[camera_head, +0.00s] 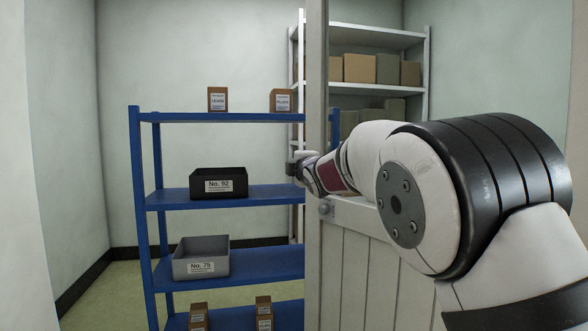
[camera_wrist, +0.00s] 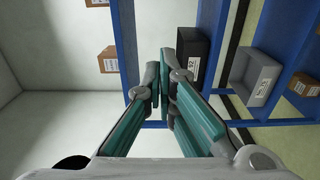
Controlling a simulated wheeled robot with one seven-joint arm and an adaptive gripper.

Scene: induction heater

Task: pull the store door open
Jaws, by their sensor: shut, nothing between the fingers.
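The store door (camera_head: 317,100) stands partly open in the head view, its pale upright stile near the middle. The upper part lets the shelf behind show through, and the lower part is white planks (camera_head: 355,265). A grey round knob (camera_head: 324,209) sits on the stile. My arm crosses the door from the right. My gripper (camera_head: 293,168) is at the stile's left edge, above the knob; I cannot tell whether it touches the door. In the wrist view my gripper (camera_wrist: 163,78) is shut and empty, its teal fingers close together. The door is not clear in that view.
Beyond the doorway stands a blue shelf (camera_head: 220,117) with small brown boxes, a black bin (camera_head: 218,183) and a grey bin (camera_head: 201,257). A white shelf (camera_head: 375,37) with boxes is behind the door. Bare floor (camera_head: 105,300) shows left of the blue shelf.

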